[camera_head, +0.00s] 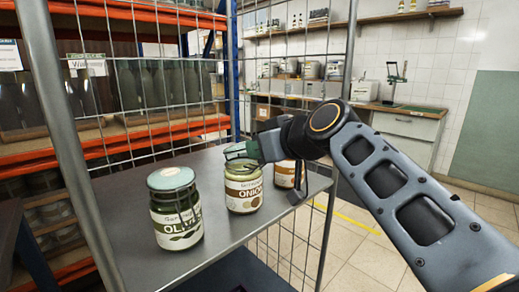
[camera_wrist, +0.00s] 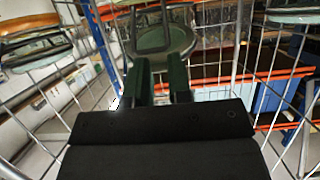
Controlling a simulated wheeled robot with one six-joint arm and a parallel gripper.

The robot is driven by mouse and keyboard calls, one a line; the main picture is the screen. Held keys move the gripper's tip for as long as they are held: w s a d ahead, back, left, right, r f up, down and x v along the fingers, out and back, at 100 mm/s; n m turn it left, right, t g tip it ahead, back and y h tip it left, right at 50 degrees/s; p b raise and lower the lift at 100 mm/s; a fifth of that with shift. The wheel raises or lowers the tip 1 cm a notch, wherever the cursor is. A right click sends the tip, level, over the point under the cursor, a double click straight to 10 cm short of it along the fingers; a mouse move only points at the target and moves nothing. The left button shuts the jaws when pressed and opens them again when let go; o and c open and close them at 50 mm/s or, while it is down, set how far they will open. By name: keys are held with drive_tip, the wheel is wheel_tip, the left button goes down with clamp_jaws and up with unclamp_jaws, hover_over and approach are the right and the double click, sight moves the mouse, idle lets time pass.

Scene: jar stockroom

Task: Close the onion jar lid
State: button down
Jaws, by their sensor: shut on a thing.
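The onion jar (camera_head: 243,194) stands upright on the grey shelf, with a cream and brown label. Its green lid (camera_head: 236,152) appears raised at the top of the jar, partly hidden by my gripper. My gripper (camera_head: 255,149) comes in from the right and is shut on the lid. In the wrist view, the two dark green fingers (camera_wrist: 160,84) reach the edge of the pale green lid (camera_wrist: 180,42), which has a metal wire bail on it. The exact contact is hard to see.
An olive jar (camera_head: 177,219) with a shut green lid stands in front to the left. Another jar with an orange-brown label (camera_head: 285,174) stands behind to the right, partly hidden by my arm. The grey shelf (camera_head: 131,212) has wire mesh sides and a metal post (camera_head: 62,120) at left.

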drive_tip(key=shift+f, duration=0.3)
drive_tip(key=c, duration=1.3)
unclamp_jaws()
drive_tip(key=shift+w, duration=0.1)
drive_tip(key=shift+o, duration=1.3)
drive_tip(key=shift+r, duration=0.15)
drive_tip(key=v, duration=1.3)
drive_tip(key=shift+s+d+r+b, duration=0.15)
drive_tip(key=shift+s+r+b, duration=0.05)
drive_tip(key=shift+s+b, duration=0.15)
